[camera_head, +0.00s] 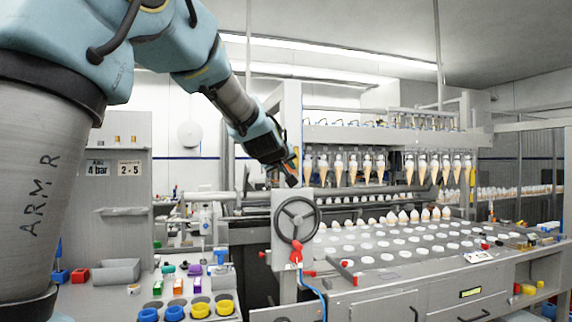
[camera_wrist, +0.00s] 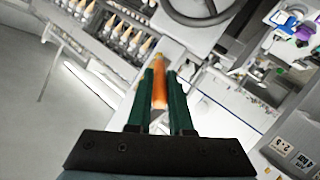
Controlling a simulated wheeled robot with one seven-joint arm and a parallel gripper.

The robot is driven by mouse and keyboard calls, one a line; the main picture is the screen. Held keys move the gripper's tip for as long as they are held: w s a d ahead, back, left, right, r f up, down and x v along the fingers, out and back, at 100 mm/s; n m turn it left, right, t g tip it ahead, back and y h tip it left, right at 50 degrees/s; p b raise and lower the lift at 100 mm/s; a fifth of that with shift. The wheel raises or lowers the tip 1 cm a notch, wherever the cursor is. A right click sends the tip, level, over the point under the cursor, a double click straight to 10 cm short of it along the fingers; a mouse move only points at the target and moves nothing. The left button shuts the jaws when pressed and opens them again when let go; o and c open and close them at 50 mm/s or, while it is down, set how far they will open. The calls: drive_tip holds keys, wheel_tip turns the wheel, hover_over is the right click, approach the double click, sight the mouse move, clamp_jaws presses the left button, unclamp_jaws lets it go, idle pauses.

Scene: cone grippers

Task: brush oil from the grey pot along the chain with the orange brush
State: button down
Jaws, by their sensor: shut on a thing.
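My gripper (camera_head: 291,176) hangs in the upper middle of the head view, in front of the machine and above the handwheel. In the wrist view its two green fingers (camera_wrist: 160,78) are shut on the orange brush (camera_wrist: 159,92). Only the orange handle shows clearly between the fingers; the brush tip is hard to make out. The brush is held in the air, apart from the machine as far as I can tell. I cannot make out the grey pot or the chain for certain in either view.
A dark handwheel (camera_head: 297,220) stands below my gripper. Rows of cones (camera_head: 390,168) hang behind it to the right, over a perforated conveyor bed (camera_head: 400,245). Blue and yellow cups (camera_head: 199,309), bottles and a grey tray (camera_head: 115,271) stand on the left bench.

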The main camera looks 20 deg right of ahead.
drive_tip(key=shift+s+a+p, duration=0.15)
drive_tip(key=shift+s+p, duration=0.65)
drive_tip(key=shift+s, duration=0.3)
drive_tip(key=shift+s+a+p, duration=0.15)
drive_tip(key=shift+s+p, duration=0.6)
drive_tip(key=shift+s, duration=0.35)
drive_tip(key=s+p, duration=0.2)
drive_tip(key=s, duration=0.1)
drive_tip(key=shift+a, duration=0.2)
drive_tip(key=shift+w, duration=0.1)
